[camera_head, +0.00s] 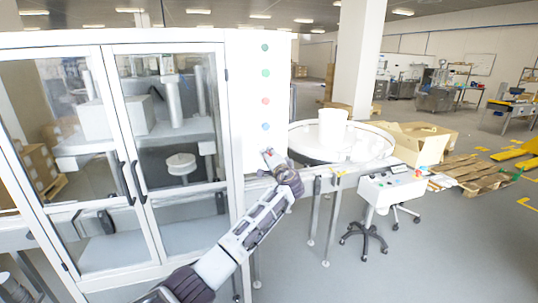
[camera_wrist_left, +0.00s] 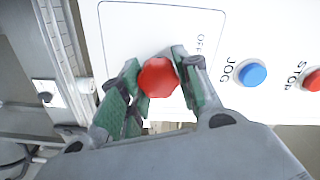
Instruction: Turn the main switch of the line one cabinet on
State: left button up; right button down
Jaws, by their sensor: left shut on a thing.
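A tall white control panel (camera_head: 250,100) stands at the right side of the glass-doored cabinet. The red round main switch knob (camera_wrist_left: 158,77) sits on a white plate at the panel's end in the left wrist view, with "OFF" printed beside it. My left gripper (camera_head: 270,157) is at the bottom of the button column. In the left wrist view its green-padded fingers (camera_wrist_left: 158,88) are closed around the knob, one on each side. The knob's pointing direction cannot be told. In the head view the gripper mostly hides the knob. My right gripper is not in view.
Beside the knob are a blue JOG button (camera_wrist_left: 252,72) and a red STOP button (camera_wrist_left: 316,80). A round white table (camera_head: 310,150) stands right of the panel. A wheeled control console (camera_head: 390,188) stands further right. The grey floor in front is clear.

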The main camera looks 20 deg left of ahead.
pick_arm(q)
jog(key=m+p, duration=0.1)
jog(key=m, duration=0.1)
jog(key=shift+m, duration=0.6)
jog(key=o, duration=1)
jog(key=shift+o, duration=0.2)
jog(key=shift+s+d+f, duration=0.1)
jog(key=shift+s+d, duration=0.05)
jog(key=v, duration=1.1)
jog(key=shift+s+d, duration=0.2)
